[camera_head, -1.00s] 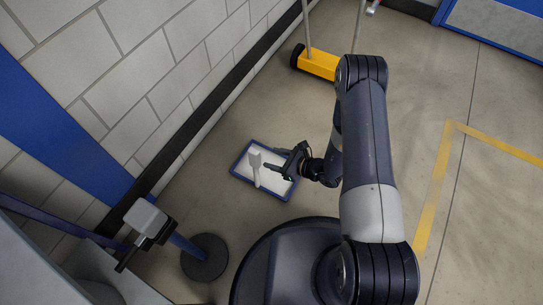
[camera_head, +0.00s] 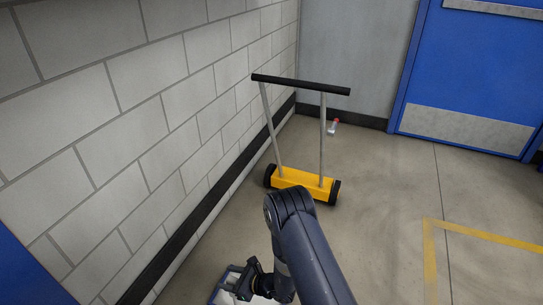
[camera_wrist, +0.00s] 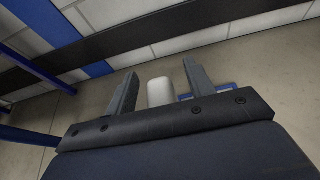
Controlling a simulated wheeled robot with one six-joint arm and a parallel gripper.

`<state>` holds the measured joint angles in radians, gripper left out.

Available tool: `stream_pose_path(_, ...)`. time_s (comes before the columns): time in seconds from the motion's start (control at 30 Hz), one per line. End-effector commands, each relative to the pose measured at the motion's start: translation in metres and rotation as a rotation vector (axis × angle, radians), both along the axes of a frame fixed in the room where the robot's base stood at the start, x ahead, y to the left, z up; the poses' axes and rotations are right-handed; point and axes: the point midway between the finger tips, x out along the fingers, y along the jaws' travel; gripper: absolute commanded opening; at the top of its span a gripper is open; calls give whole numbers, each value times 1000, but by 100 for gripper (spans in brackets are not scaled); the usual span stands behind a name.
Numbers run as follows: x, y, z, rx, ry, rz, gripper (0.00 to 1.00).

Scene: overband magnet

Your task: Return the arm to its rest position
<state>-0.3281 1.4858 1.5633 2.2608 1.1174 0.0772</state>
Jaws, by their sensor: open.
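My arm rises from the bottom of the head view, and my gripper (camera_head: 252,280) is low there, over a blue-rimmed tray (camera_head: 216,292) cut off by the picture's edge. In the wrist view my gripper (camera_wrist: 160,72) has its two fingers apart. A white rounded object (camera_wrist: 160,93) shows between the fingers; I cannot tell whether it touches them. A bit of blue rim (camera_wrist: 212,91) shows beyond the right finger.
A yellow wheeled sweeper (camera_head: 303,184) with a tall T-handle stands ahead by the block wall (camera_head: 150,120). A small red-capped bottle (camera_head: 333,127) is on the floor behind it. A blue door (camera_head: 480,70) is at the back right.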

Motion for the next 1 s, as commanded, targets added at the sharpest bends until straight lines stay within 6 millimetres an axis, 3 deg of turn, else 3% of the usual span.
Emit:
stream_pose_path(0.03,0,0,11,-1,1,1,51)
stream_pose_path(0.2,0,0,22,-1,1,1,51)
stream_pose_path(0.63,-1,-1,23,0,2,1,51)
stream_pose_path(0.77,-1,-1,14,-1,2,1,51)
stream_pose_path(1.0,-1,-3,-25,-2,4,-1,51)
